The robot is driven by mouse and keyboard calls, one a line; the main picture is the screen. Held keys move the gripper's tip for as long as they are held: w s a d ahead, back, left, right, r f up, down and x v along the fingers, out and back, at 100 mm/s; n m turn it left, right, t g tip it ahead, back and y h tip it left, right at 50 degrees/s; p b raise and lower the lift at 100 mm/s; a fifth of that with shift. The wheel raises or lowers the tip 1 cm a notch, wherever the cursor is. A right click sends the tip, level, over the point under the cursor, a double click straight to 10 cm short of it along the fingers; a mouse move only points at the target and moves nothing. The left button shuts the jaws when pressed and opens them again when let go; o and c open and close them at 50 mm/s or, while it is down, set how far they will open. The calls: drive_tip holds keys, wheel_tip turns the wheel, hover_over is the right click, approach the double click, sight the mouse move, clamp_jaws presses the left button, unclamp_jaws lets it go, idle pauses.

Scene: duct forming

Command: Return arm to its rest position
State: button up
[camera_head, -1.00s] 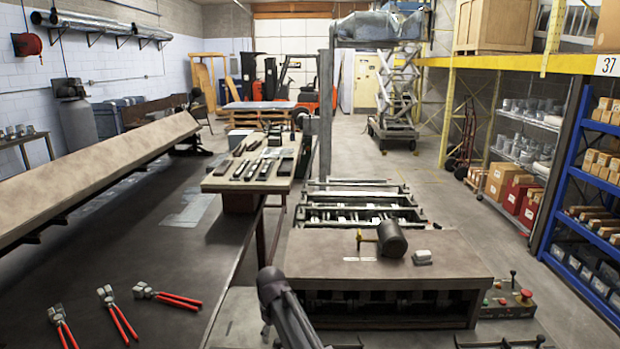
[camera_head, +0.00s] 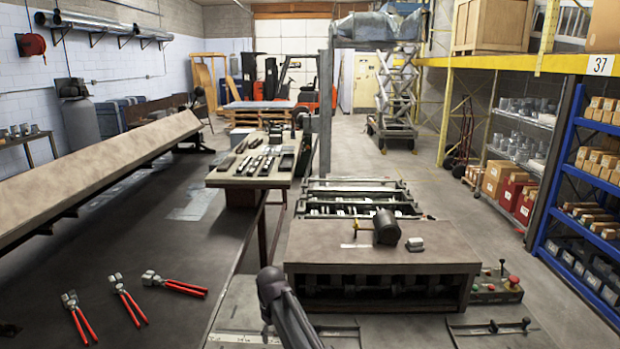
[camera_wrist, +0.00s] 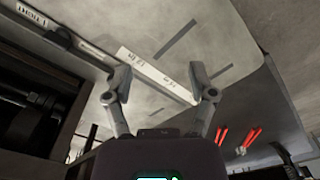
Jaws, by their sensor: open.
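My gripper (camera_wrist: 160,72) shows in the wrist view with its two fingers spread apart and nothing between them. A grey tabletop with a white marked strip (camera_wrist: 150,76) lies beyond the fingers. In the head view, part of my dark arm (camera_head: 285,310) rises at the bottom centre, in front of the forming machine (camera_head: 385,255). I cannot make out my gripper's fingers in the head view.
Several red-handled hand tools (camera_head: 128,300) lie on the dark bench at the left. A mallet (camera_head: 386,228) and a small pale block (camera_head: 414,244) rest on the machine top. A control box (camera_head: 497,288) stands at its right. Blue shelving (camera_head: 548,195) lines the right side.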

drive_tip(key=s+d+f+m+b, duration=0.3)
drive_tip(key=s+d, duration=0.2)
drive_tip(key=d, duration=0.4)
drive_tip(key=s+d+f+m+b, duration=0.2)
drive_tip(key=s+d, duration=0.3)
drive_tip(key=d, duration=0.4)
drive_tip(key=s+d+f+m+b, duration=0.3)
drive_tip(key=s+d+f+b, duration=0.2)
drive_tip(key=d, duration=0.4)
drive_tip(key=shift+m, duration=0.3)
idle(1.2)
drive_tip(key=c, duration=0.3)
